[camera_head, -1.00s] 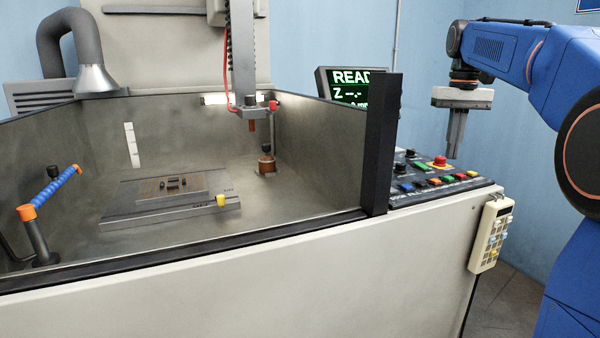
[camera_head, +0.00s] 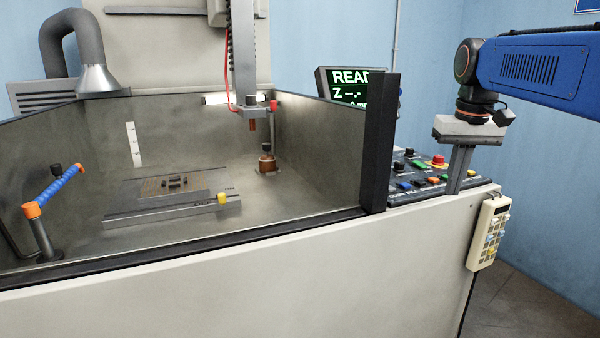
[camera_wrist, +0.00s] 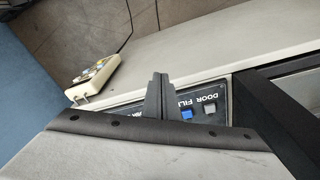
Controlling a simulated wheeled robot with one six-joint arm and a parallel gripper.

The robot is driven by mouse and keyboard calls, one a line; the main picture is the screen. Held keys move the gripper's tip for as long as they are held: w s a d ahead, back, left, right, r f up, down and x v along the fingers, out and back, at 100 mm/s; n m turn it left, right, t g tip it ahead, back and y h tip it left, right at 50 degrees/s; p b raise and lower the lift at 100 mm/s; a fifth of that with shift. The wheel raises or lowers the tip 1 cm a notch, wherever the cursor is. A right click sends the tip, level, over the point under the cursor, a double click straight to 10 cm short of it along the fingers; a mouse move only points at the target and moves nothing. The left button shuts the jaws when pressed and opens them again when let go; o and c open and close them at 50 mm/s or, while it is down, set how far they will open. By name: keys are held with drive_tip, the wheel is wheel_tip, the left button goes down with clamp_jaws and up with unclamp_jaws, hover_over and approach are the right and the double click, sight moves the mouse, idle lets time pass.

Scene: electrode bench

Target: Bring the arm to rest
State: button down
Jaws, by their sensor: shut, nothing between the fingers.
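My gripper (camera_head: 459,170) hangs from my blue arm at the right of the head view, fingers pointing down. Its fingers are together and hold nothing. In the head view it overlaps the right end of the button panel (camera_head: 421,180); the gap between them cannot be told. In the wrist view the closed fingers (camera_wrist: 160,92) show in front of the panel, which bears the words "DOOR" and "FILL" (camera_wrist: 196,105). The fingers hide part of that panel.
The tank's dark post (camera_head: 380,145) stands left of my gripper. A hand pendant (camera_head: 489,233) hangs on the bench's right side. A screen (camera_head: 350,86) stands behind the post. In the tank are a workpiece plate (camera_head: 215,210) and a vertical electrode head (camera_head: 250,110). Floor right of the bench is clear.

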drive_tip(key=s+a+f+t, duration=0.1)
drive_tip(key=s+a+f, duration=0.1)
drive_tip(key=s+f, duration=0.9)
drive_tip(key=s+a+f+n+t, duration=0.1)
drive_tip(key=s+a+f+t, duration=0.1)
drive_tip(key=s+f, duration=0.9)
drive_tip(key=shift+s+a+f, duration=0.35)
drive_tip(key=shift+a+f, duration=0.25)
drive_tip(key=shift+f, duration=0.05)
